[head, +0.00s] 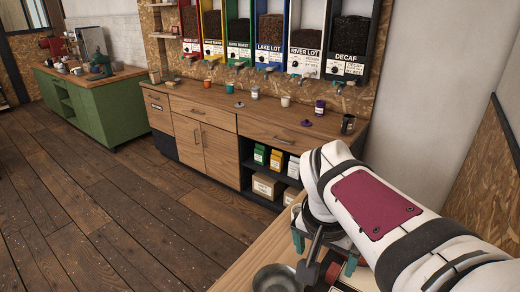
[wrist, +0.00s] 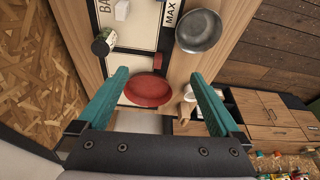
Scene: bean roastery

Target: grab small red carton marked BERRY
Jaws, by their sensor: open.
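I cannot make out a red carton marked BERRY for certain. A small red block-like thing (wrist: 157,61) shows just beyond a round red dish (wrist: 148,90) in the wrist view; no lettering on it is readable. My gripper (wrist: 158,76) is open, its teal fingers spread on either side of the dish, with nothing held between them. In the head view my gripper (head: 323,255) hangs over the near wooden table (head: 262,250), and my arm hides much of what lies there.
A metal bowl (head: 274,279) stands on the near table; a dark labelled jar (wrist: 104,41) and a white cube (wrist: 122,10) are in the wrist view. Across the floor, a wooden counter (head: 215,117) has yellow (head: 260,154) and green (head: 276,160) cartons on its open shelf.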

